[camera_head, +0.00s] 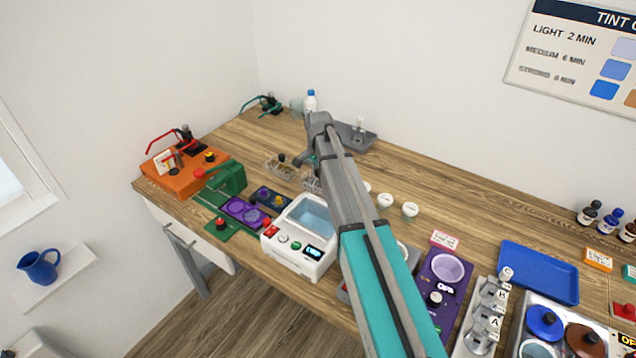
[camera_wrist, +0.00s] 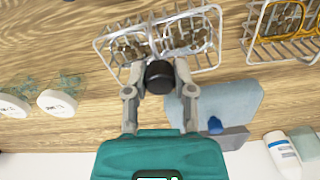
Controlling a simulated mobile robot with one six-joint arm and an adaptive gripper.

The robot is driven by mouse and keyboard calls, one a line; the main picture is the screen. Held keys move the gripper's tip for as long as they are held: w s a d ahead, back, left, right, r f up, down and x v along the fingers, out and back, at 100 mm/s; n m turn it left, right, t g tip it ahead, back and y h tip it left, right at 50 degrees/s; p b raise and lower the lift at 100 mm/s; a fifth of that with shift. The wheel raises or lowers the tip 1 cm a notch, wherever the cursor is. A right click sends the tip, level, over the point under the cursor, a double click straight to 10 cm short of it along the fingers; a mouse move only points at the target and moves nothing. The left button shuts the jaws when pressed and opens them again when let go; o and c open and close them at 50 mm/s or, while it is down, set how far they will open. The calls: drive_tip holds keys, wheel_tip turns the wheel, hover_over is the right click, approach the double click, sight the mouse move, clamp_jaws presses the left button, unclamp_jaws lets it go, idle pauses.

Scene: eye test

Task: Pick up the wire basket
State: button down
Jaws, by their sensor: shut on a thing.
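The wire basket (camera_wrist: 205,65) is a pale metal wire frame with a black knob (camera_wrist: 159,77) at its near side and what look like glasses lying inside. In the wrist view my gripper (camera_wrist: 160,76) is shut on the black knob, with one finger on each side of it. In the head view the basket (camera_head: 311,185) shows only in part beside my arm, which hides the rest. My gripper there (camera_head: 309,162) is mostly hidden too. I cannot tell whether the basket touches the table.
A second wire basket (camera_wrist: 285,35) with yellow-framed glasses stands close by; it also shows in the head view (camera_head: 283,166). White-lidded jars (camera_wrist: 57,103), a pale blue-grey mat (camera_wrist: 235,95) and a bottle (camera_wrist: 283,153) are near. A white device (camera_head: 300,240) stands at the front.

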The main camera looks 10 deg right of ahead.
drive_tip(key=shift+r, duration=0.1)
wheel_tip(320, 180, up, 3)
drive_tip(key=p, duration=0.3)
drive_tip(key=shift+f, duration=0.2)
drive_tip(key=s+d+r+p, duration=0.2)
drive_tip(key=s+r+p, duration=0.8)
drive_tip(key=s, duration=0.3)
drive_tip(key=shift+s+d, duration=0.2)
drive_tip(key=shift+s, duration=0.2)
drive_tip(key=shift+r, duration=0.1)
